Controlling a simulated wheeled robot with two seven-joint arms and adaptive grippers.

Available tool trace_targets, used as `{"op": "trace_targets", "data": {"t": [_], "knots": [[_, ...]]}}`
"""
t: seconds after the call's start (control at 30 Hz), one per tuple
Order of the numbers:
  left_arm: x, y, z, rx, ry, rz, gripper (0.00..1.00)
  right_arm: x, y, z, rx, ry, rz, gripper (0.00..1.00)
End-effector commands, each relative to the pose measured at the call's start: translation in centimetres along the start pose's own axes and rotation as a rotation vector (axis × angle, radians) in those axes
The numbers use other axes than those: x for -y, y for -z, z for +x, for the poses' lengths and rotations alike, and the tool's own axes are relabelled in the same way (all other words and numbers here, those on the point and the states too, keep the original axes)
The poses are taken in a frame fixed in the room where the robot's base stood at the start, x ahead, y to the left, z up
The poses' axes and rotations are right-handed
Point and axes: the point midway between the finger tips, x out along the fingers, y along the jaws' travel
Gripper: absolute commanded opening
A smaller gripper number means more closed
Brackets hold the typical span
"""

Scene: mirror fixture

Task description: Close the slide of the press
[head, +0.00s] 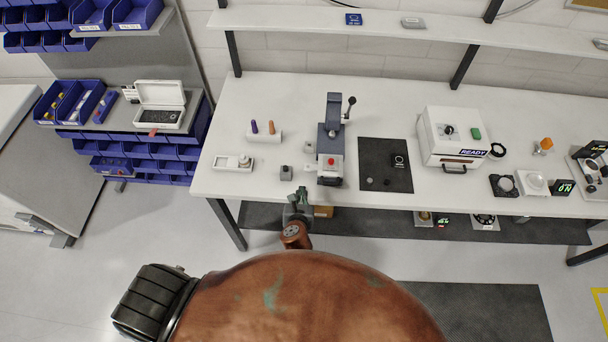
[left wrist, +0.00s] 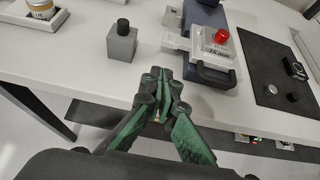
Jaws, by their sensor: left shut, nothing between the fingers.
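The press (head: 331,135) stands near the front middle of the white table, with a dark blue-grey column and a lever with a black knob. Its slide (head: 324,163) carries a light plate with a red knob and sits out in front of the column, its dark handle toward the table's front edge. In the left wrist view the slide's handle (left wrist: 215,77) is at the upper right. My left gripper (head: 302,192) is shut and empty, at the table's front edge, left of the handle and apart from it. It also shows in the left wrist view (left wrist: 160,73).
A small grey block with a black button (head: 286,172) stands left of the slide. A dark mat (head: 385,180) lies to the right. A white box marked READY (head: 450,140) is farther right. The table's front edge (head: 260,197) is close to my gripper.

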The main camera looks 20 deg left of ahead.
Motion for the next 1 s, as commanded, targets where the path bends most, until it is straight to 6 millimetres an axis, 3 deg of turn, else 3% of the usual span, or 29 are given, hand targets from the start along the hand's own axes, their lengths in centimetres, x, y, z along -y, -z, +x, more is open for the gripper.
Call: {"op": "trace_targets", "data": {"t": [0.2,0.4,0.63,1.0], "knots": [[0.1,-0.1,4.7,0.000,0.000,-0.002,0.00,0.5,0.1,0.0,-0.001,0.005,0.000,0.40],[0.1,-1.1,7.7,0.000,0.001,-0.004,0.00,0.4,0.2,-0.4,-0.001,0.004,-0.001,0.40],[0.0,-1.9,9.4,-0.002,0.001,-0.004,0.00,-0.1,0.1,-0.6,0.000,0.000,-0.002,0.40],[0.0,-1.9,9.5,-0.002,0.002,-0.004,0.00,-0.4,0.0,-0.7,0.001,-0.004,-0.003,0.40]]}}
